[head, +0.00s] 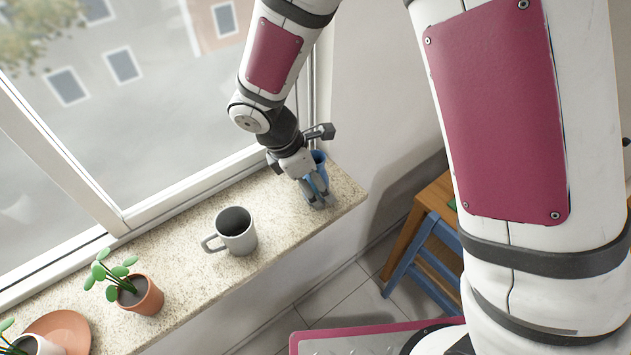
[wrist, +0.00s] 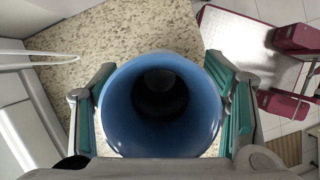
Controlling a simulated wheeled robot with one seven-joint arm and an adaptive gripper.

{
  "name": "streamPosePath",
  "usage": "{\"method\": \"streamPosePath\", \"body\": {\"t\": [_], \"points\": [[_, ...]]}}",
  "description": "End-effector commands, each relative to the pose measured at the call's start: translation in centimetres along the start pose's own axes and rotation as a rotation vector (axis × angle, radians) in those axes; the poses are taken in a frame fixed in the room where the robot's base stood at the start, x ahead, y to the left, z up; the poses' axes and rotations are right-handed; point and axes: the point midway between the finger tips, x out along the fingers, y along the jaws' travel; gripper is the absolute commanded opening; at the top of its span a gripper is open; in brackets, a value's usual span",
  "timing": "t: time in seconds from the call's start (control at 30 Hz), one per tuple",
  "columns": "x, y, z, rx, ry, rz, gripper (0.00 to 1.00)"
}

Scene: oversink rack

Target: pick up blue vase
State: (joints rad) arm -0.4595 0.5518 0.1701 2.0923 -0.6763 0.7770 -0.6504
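The blue vase (head: 319,171) stands upright at the right end of the stone windowsill (head: 281,218), its lower part partly hidden by my fingers in the head view. In the wrist view I look straight down into the blue vase (wrist: 123,115), with its round rim and dark inside. My gripper (head: 315,196) points down over the vase. In the wrist view my gripper (wrist: 162,105) has its teal-padded fingers wide apart, one on each side of the vase. The rim overlaps the pads, so I cannot see whether they touch the body.
A grey mug (head: 236,230) stands left of the vase on the sill. Farther left are a potted plant (head: 141,296) and a terracotta saucer (head: 62,327). The window is behind. A wooden table (head: 436,195) and blue stool (head: 424,250) stand below right.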

Motion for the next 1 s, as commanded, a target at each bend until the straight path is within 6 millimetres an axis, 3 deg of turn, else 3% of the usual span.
{"method": "streamPosePath", "body": {"t": [0.03, 0.2, 0.23, 0.67, 0.97, 1.0], "points": [[0.0, 0.0, 0.0, 0.000, 0.000, 0.000, 0.53], [0.0, 0.0, 0.0, 0.000, 0.000, 0.000, 0.15], [0.0, 0.0, 0.0, 0.000, 0.000, 0.000, 0.12], [-0.5, 0.1, 0.2, 0.000, 0.000, 0.001, 0.12], [-3.4, 0.2, 1.4, 0.003, 0.001, 0.004, 0.12], [-3.4, -0.8, 1.5, -0.001, -0.001, 0.000, 0.12]]}}
